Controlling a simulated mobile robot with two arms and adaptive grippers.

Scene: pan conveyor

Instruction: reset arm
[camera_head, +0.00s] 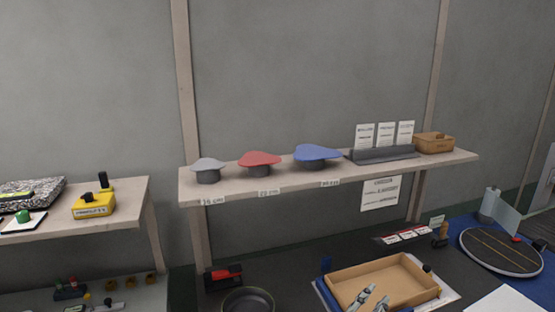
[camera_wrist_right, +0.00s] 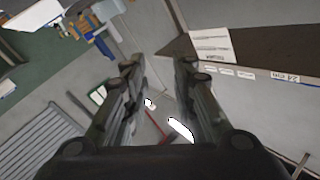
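My right gripper (camera_head: 372,299) shows at the bottom edge of the head view, in front of the open wooden tray (camera_head: 343,293). Only its fingertips show there, and they cover a little of the tray. In the right wrist view the same gripper (camera_wrist_right: 157,75) has its two dark fingers apart with nothing held between them. Grey floor and wall and a few small blurred items show past the gap. My left gripper is in neither view.
A wall shelf (camera_head: 225,184) carries grey (camera_head: 208,169), red (camera_head: 259,162) and blue (camera_head: 317,155) lidded pans and a small wooden box (camera_head: 433,142). A dark round pan (camera_head: 247,300) stands left of the tray. A round black disc (camera_head: 500,252) lies at the right.

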